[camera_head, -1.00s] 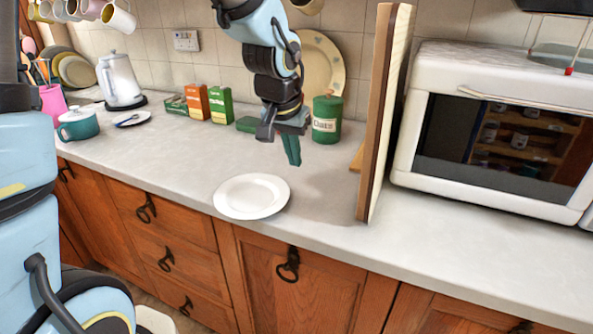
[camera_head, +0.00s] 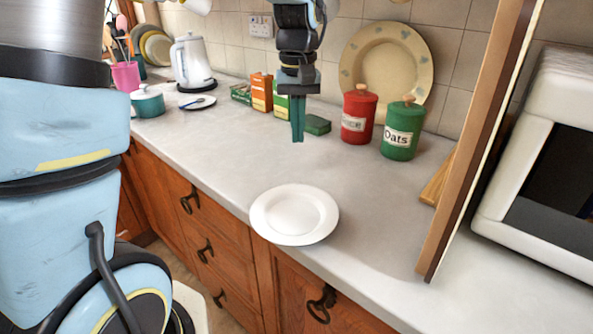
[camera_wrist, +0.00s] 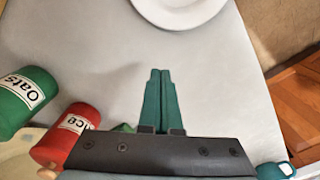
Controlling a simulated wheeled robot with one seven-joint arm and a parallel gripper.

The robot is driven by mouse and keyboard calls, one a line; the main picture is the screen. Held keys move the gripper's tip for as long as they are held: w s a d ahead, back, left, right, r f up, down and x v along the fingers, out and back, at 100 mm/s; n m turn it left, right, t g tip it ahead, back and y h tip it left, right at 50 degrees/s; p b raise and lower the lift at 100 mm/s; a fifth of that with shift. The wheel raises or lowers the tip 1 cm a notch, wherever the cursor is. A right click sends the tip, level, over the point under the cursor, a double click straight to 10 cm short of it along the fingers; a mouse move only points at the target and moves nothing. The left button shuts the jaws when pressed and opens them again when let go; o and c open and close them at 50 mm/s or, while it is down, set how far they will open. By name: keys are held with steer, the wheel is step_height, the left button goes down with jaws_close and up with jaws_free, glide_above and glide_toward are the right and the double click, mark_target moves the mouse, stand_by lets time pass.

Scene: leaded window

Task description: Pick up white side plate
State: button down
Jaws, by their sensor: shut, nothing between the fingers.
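The white side plate (camera_head: 294,214) lies flat and empty on the grey worktop, close to its front edge. Part of it also shows at the top of the wrist view (camera_wrist: 180,8). My gripper (camera_head: 298,138) hangs above the worktop, behind the plate in the head view, with its green fingers pointing down. The fingers are shut with nothing between them. In the wrist view the fingertips (camera_wrist: 160,72) point towards the plate and are apart from it.
A red canister (camera_head: 359,114) and a green Oats canister (camera_head: 402,130) stand right of my gripper. Small boxes (camera_head: 262,92) stand behind. A tall wooden board (camera_head: 480,140) and the microwave (camera_head: 545,170) are at the right. The worktop around the plate is clear.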

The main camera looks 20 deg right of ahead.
step_height(320, 180, down, 8)
steer(key=shift+a+f+p, duration=0.1)
steer(key=shift+p, duration=0.75)
steer(key=s, duration=0.1)
steer(key=s+p, duration=0.1)
steer(key=s, duration=0.1)
steer(key=shift+a+f, duration=0.3)
steer(key=shift+f, duration=0.05)
steer(key=shift+s+a+f+p, duration=0.15)
steer(key=shift+s+p, duration=0.15)
steer(key=shift+s, duration=0.2)
